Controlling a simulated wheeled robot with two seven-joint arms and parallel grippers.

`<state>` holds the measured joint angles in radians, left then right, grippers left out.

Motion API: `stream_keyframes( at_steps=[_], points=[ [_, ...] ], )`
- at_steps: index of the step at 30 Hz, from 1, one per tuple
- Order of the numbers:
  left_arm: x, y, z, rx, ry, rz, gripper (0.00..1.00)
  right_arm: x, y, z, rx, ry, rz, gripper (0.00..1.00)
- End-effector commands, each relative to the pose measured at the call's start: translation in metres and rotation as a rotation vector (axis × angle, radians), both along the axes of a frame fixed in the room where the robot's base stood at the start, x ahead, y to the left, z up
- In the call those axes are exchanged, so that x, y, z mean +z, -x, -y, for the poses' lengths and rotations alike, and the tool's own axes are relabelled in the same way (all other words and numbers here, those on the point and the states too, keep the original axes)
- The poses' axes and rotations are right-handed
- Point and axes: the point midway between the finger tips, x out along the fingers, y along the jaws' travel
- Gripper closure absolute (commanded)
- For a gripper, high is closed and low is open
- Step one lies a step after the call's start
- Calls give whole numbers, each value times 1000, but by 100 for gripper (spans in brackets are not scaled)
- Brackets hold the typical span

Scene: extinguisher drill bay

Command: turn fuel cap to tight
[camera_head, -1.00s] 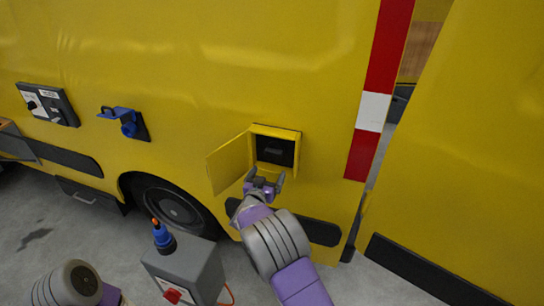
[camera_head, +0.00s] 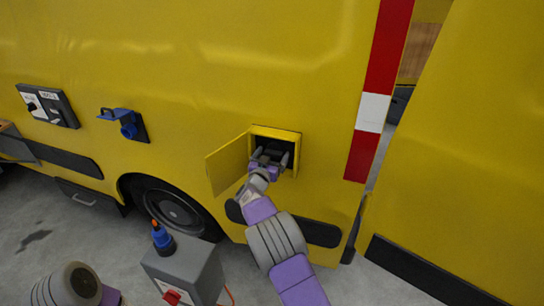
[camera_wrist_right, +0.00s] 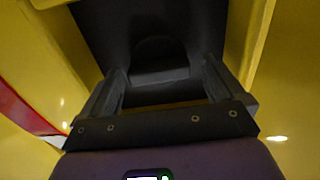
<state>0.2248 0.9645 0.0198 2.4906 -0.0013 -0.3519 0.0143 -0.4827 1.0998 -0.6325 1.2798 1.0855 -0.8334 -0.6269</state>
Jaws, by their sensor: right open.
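The fuel compartment (camera_head: 279,131) is a yellow-framed recess in the side of the yellow vehicle, its door (camera_head: 228,164) swung open to the left. My right gripper (camera_head: 270,157) is open, with its fingertips at the mouth of the recess. In the right wrist view the two fingers (camera_wrist_right: 162,85) stand apart, one on each side of a dark, rounded shape, probably the fuel cap (camera_wrist_right: 158,50). It is too dark to tell whether the fingers touch it. In the head view the gripper hides most of the cap. My left gripper does not show.
A grey box (camera_head: 186,270) with a red switch and a blue plug stands in front of the wheel (camera_head: 172,208). A blue socket (camera_head: 128,125) and a switch panel (camera_head: 48,105) are on the vehicle's side at left. A yellow panel (camera_head: 470,150) stands at right.

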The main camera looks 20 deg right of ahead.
Motion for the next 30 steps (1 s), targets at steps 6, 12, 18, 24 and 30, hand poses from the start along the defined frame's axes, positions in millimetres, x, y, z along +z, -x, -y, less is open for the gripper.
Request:
stream_keyframes(
  at_steps=[6,12,18,24,30],
  points=[
    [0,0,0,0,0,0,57,0,0,0,0,0,0,23],
    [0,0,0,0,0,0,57,0,0,0,0,0,0,53],
    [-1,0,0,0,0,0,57,0,0,0,0,-6,4,60],
    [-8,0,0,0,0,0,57,-1,0,1,-1,-50,35,60],
    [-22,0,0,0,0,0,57,-2,1,2,-2,-154,108,60]
  ],
)
